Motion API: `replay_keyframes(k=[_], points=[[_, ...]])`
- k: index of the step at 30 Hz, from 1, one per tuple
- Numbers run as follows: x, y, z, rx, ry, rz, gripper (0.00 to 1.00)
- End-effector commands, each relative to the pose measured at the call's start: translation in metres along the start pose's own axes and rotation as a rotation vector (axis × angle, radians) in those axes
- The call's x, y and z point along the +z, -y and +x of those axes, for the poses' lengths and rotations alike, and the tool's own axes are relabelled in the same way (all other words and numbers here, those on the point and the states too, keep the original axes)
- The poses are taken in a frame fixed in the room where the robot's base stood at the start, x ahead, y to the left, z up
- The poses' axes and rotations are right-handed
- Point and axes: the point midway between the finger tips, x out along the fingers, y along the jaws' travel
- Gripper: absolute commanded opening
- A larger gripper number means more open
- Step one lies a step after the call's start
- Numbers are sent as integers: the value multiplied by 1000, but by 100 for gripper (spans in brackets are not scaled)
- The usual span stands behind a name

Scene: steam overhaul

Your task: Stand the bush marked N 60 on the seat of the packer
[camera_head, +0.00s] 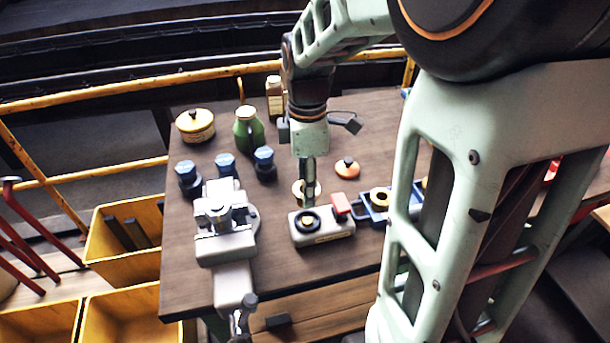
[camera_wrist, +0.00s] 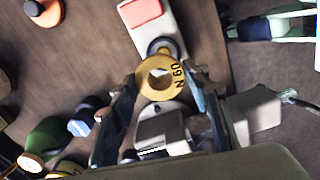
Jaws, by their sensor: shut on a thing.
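The bush marked N 60 (camera_wrist: 151,91) is a brass-yellow ring with a hole, its marking readable in the wrist view. My gripper (camera_wrist: 161,88) is shut on it, one finger on each side. In the head view my gripper (camera_head: 307,192) is over the bench, just behind the packer, and the bush shows only partly around the fingers. The packer (camera_head: 333,232) is a pale grey block with a dark round seat (camera_head: 308,223) and a red pad. In the wrist view the seat (camera_wrist: 159,46) is just above the bush, partly covered by it. I cannot tell the height gap.
A grey vise (camera_head: 222,220) stands left of the packer. A blue tray (camera_head: 371,215) with brass rings is at right. Several blue-capped bottles, a green bottle (camera_head: 248,133), a yellow tin (camera_head: 196,127) and an orange knobbed piece (camera_head: 347,168) stand behind. Bench is clear before the packer.

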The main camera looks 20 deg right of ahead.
Motion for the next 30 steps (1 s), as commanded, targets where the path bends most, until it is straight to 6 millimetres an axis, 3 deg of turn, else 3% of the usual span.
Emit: replay_keyframes(k=[4, 11, 30], points=[[1, 5, -3, 2, 1, -112, 10], [1, 7, 2, 1, 1, -151, 10], [1, 7, 46, 1, 1, -148, 10]])
